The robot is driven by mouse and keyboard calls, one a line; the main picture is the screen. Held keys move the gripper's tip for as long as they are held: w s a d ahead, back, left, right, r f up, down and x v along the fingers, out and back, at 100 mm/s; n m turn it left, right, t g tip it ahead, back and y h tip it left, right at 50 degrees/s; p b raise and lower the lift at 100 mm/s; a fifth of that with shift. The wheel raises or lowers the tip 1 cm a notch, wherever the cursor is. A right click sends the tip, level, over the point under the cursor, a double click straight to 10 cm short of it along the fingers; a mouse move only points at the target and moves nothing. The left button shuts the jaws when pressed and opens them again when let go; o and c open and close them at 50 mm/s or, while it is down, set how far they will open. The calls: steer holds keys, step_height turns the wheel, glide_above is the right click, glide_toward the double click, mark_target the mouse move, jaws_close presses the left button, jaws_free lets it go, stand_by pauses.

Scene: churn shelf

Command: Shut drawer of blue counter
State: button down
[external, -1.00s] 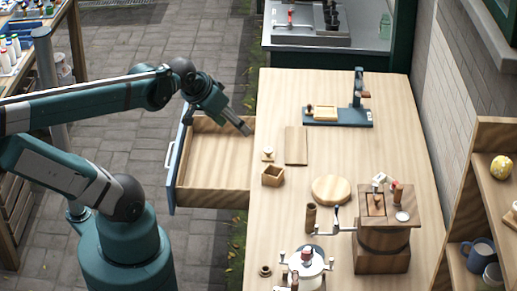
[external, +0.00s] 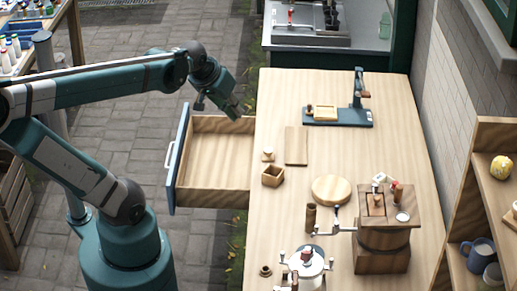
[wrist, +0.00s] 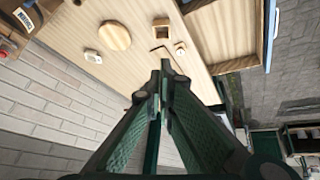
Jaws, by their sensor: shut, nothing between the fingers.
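The drawer (external: 214,190) of the counter stands pulled far out to the left, with a bare wooden inside and a blue front (external: 180,150) bearing a white handle (external: 170,156). Part of the open drawer also shows at the top right of the wrist view (wrist: 240,28). The counter (external: 345,147) has a light wooden top. My gripper (external: 236,113) is shut and empty above the far edge of the drawer, near the counter's left edge, apart from the handle. In the wrist view my gripper's fingers (wrist: 161,75) are pressed together over the counter.
On the counter are a small wooden box (external: 272,175), a flat board (external: 296,146), a round board (external: 331,189), a blue press (external: 338,115), a wooden churn (external: 382,240) and a white pot (external: 306,262). Paving (external: 130,130) lies free left of the drawer. A shelf (external: 496,190) stands at right.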

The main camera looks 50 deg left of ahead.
steer(key=w+a+f+n+g+b, duration=0.1)
steer(key=w+a+f+n+b, duration=0.1)
steer(key=w+a+n, duration=0.35)
steer(key=w+a+f+n+g+b, duration=0.1)
steer(key=w+a+f+n+b, duration=0.1)
steer(key=w+a, duration=0.65)
steer(key=w+a+f+n+g+h+b, duration=0.1)
steer(key=w+a+f+n, duration=0.2)
steer(key=a, duration=0.7)
steer(key=w+a+f+n+b, duration=0.15)
steer(key=a+f+n, duration=0.3)
steer(key=a, duration=0.45)
steer(key=s+a+f+n+b, duration=0.2)
steer(key=a+f+n, duration=0.1)
steer(key=a+f, duration=0.6)
steer(key=s+a+f+n+h+b, duration=0.1)
steer(key=s+a+f+n, duration=0.2)
steer(key=a+f, duration=0.6)
steer(key=s+a+f+n+h+b, duration=0.1)
steer(key=s+a+f+n+b, duration=0.1)
steer(key=a+f, duration=0.7)
steer(key=a+n, duration=0.1)
steer(key=a, duration=0.5)
steer(key=shift+s+b, duration=0.2)
steer(key=shift+b, duration=0.1)
steer(key=shift+f, duration=0.2)
